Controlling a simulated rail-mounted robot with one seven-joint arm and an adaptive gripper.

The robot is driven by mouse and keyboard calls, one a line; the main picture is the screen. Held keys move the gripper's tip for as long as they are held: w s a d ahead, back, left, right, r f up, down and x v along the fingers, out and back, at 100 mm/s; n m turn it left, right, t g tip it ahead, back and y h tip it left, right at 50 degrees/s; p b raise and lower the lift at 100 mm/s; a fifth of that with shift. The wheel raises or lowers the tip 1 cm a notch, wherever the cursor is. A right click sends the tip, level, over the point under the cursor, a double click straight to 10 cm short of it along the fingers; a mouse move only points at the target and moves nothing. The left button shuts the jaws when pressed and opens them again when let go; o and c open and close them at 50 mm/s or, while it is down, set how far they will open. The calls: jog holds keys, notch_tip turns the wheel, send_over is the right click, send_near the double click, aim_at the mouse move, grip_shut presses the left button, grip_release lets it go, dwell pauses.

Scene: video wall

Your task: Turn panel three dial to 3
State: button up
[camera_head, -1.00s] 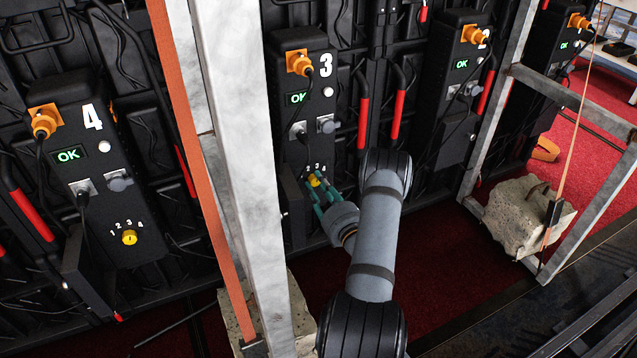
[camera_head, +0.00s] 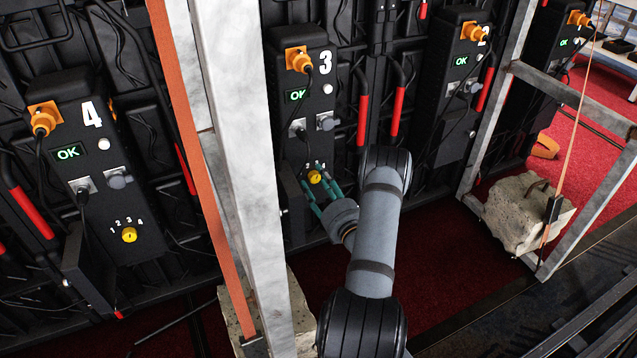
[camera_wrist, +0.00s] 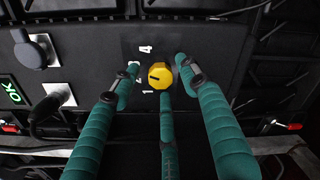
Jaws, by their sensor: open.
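The yellow dial (camera_head: 315,177) sits low on black panel 3 (camera_head: 300,125). It also shows in the wrist view (camera_wrist: 160,76), with white digits beside it, 4 and 1 readable and others partly covered by a finger. A dark mark on the dial's face points roughly toward the digits; which digit it meets I cannot tell. My gripper (camera_head: 317,182) has green fingers spread around the dial. In the wrist view my gripper (camera_wrist: 157,75) is open, with one finger left, one right and one below the dial. Contact with the dial is not clear.
A pale metal post (camera_head: 243,160) and an orange strap (camera_head: 195,150) stand left of panel 3. Red-sleeved handles (camera_head: 362,120) flank its right side. Panel 4 (camera_head: 100,170) has its own yellow dial (camera_head: 129,235). A concrete block (camera_head: 520,215) lies at right.

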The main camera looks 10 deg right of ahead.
jog(key=shift+s, duration=0.1)
jog(key=v, duration=1.1)
jog(key=shift+s, duration=0.45)
jog(key=shift+w, duration=0.1)
jog(key=x, duration=1.2)
jog(key=shift+d, duration=0.1)
